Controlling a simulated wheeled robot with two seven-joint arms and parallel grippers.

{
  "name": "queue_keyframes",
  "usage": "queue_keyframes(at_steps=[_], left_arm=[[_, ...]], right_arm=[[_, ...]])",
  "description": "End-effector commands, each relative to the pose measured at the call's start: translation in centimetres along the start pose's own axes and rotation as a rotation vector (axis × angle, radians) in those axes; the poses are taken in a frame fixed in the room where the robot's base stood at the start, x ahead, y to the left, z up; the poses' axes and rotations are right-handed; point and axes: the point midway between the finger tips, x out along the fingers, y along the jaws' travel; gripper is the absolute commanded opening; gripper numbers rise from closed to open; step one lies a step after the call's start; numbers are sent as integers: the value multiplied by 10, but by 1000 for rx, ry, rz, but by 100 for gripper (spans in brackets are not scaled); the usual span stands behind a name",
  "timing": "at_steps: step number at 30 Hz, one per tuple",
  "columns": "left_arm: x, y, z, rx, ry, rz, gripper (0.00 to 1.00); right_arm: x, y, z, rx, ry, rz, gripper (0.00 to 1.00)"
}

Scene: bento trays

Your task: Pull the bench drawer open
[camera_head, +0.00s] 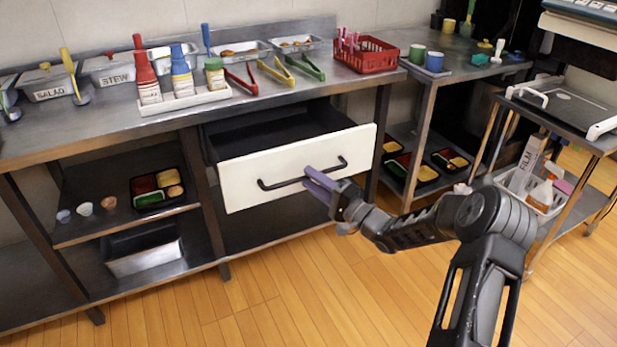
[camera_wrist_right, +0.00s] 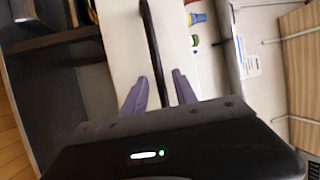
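The bench drawer has a white front (camera_head: 235,177) and stands pulled out from under the steel bench, its dark inside showing from above in the head view. Its black bar handle (camera_head: 283,183) runs across the front; it also shows in the right wrist view (camera_wrist_right: 150,38). My right gripper (camera_head: 316,182) is at the right half of the handle, its purple fingers on either side of the bar. In the right wrist view the fingertips (camera_wrist_right: 160,76) stand apart, with gaps beside the bar. My left gripper is not in view.
The steel bench top (camera_head: 110,130) holds bottles, tongs, pans and a red basket (camera_head: 365,55). Shelves below hold a bento tray (camera_head: 157,190) and a metal pan (camera_head: 143,250). A side cart (camera_head: 565,110) stands at the right. The wooden floor (camera_head: 300,290) before the drawer is clear.

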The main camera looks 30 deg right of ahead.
Motion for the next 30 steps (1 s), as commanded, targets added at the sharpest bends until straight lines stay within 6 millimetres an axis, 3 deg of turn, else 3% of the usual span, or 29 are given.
queue_keyframes(at_steps=[6,12,30], left_arm=[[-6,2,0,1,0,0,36],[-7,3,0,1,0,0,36],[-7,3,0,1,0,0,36]], right_arm=[[-38,-1,-1,2,3,3,34],[-60,0,0,1,2,1,34],[-62,0,0,-8,1,1,34]])
